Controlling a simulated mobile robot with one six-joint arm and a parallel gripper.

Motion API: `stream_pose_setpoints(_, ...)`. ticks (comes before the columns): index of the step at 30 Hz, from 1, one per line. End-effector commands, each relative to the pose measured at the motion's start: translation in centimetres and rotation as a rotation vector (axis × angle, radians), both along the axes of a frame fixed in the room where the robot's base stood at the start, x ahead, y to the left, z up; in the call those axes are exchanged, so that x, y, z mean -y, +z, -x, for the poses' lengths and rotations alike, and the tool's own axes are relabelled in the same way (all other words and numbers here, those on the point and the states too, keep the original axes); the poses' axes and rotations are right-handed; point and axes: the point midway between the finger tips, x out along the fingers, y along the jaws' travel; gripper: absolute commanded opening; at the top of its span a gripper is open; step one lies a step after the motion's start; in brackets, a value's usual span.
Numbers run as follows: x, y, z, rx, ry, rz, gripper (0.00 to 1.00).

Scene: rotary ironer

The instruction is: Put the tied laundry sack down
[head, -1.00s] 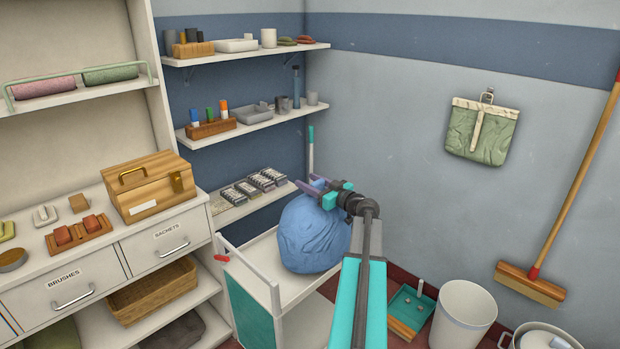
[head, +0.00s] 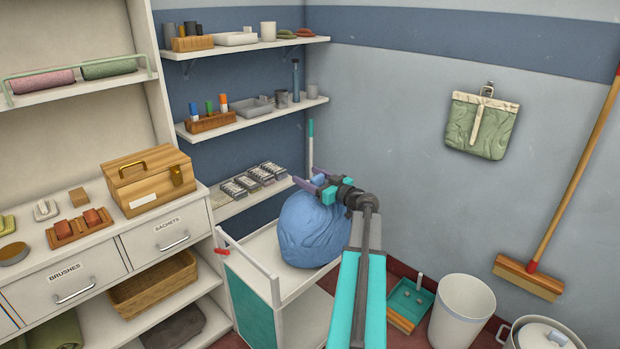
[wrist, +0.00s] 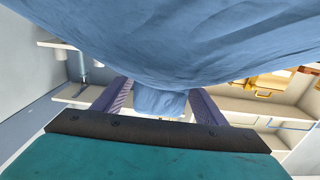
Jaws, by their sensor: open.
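The tied laundry sack (head: 308,232) is a rounded blue cloth bundle. It sits on the top of a white trolley (head: 262,262) with teal side panels. My gripper (head: 315,185) is at the sack's gathered neck, with its purple fingers apart on either side of it. In the wrist view, the sack's blue cloth (wrist: 190,45) fills the upper middle, and its neck shows between the two spread fingers (wrist: 158,103). The sack's underside is hidden.
A white cabinet with drawers (head: 130,255) and a wooden box (head: 148,180) stands left. Wall shelves (head: 245,122) with small items are behind the trolley. A white bin (head: 463,310), a teal dustpan (head: 411,303) and a broom (head: 580,170) are at the right.

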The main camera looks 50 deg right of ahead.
Motion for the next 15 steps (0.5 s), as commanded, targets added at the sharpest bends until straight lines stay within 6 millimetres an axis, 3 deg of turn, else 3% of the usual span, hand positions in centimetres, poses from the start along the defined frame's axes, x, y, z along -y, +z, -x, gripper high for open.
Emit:
stream_pose_setpoints(8,-0.2,0.1,1.8,0.0,0.0,0.0,0.65)
stream_pose_setpoints(15,-0.5,0.1,5.4,0.0,-0.003,0.0,0.65)
